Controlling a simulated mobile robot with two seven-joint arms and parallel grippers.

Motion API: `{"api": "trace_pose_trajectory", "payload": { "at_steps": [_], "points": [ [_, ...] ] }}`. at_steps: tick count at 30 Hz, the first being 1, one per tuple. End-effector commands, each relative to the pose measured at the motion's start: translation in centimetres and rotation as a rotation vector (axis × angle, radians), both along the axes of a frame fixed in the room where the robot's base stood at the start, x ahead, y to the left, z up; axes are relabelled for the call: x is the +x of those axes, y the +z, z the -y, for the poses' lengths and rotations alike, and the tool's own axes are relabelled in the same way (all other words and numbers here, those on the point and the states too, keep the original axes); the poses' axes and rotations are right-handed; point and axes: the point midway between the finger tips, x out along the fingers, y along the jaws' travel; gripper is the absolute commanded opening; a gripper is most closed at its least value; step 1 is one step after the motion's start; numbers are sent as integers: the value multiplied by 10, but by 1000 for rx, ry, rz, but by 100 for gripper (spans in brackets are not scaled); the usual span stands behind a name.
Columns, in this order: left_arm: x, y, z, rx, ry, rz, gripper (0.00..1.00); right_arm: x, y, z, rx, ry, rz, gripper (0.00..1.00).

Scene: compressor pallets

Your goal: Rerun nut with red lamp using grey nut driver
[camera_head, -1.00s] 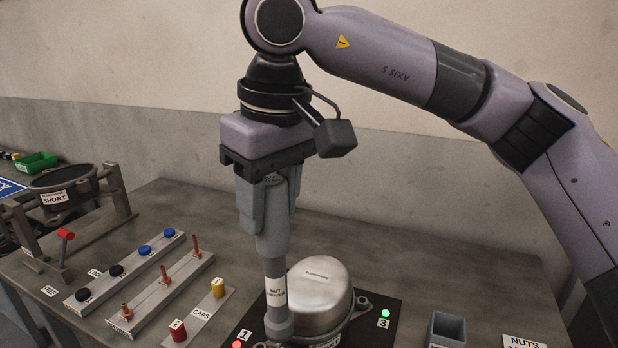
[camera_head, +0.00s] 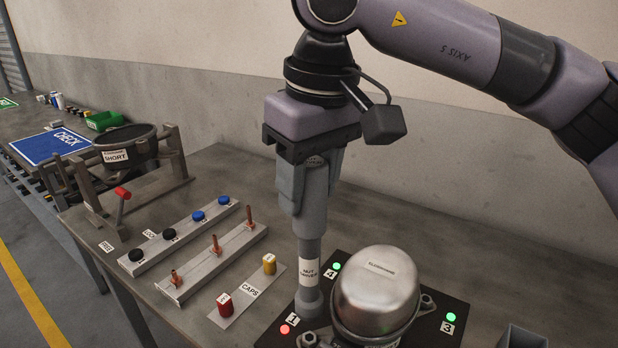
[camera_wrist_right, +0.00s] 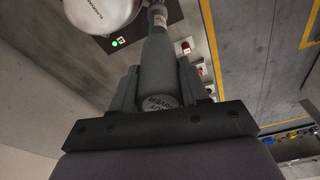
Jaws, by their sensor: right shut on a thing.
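My right gripper (camera_head: 312,190) is shut on the grey nut driver (camera_head: 309,250), which hangs upright with its label facing the head camera. The driver also shows in the right wrist view (camera_wrist_right: 158,60). Its lower end is at the corner of the black pallet (camera_head: 440,325) beside the label 1, close to the red lamp (camera_head: 285,329). The nut under the driver is hidden. A silver domed compressor (camera_head: 377,290) sits on the pallet, right of the driver. Green lamps glow at label 3 (camera_head: 451,317) and label 4 (camera_head: 337,266). My left gripper is not in view.
Left of the pallet are a caps strip (camera_head: 243,294) with red and yellow caps, a rail with copper pieces (camera_head: 215,262), and a rail with black and blue caps (camera_head: 186,233). A black bowl labelled SHORT (camera_head: 125,148) stands behind. A grey bin (camera_head: 522,338) is at right.

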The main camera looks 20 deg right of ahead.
Motion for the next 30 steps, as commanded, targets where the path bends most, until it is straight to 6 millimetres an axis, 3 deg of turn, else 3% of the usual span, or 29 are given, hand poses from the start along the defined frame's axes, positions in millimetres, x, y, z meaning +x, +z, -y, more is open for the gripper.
{"api": "trace_pose_trajectory", "payload": {
  "at_steps": [15, 30],
  "points": [
    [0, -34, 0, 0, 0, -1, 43, 0, -38, 0, 3, -2, 3, 0],
    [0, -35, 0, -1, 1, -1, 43, 0, -40, 0, 3, -2, 3, 0]
  ]
}}
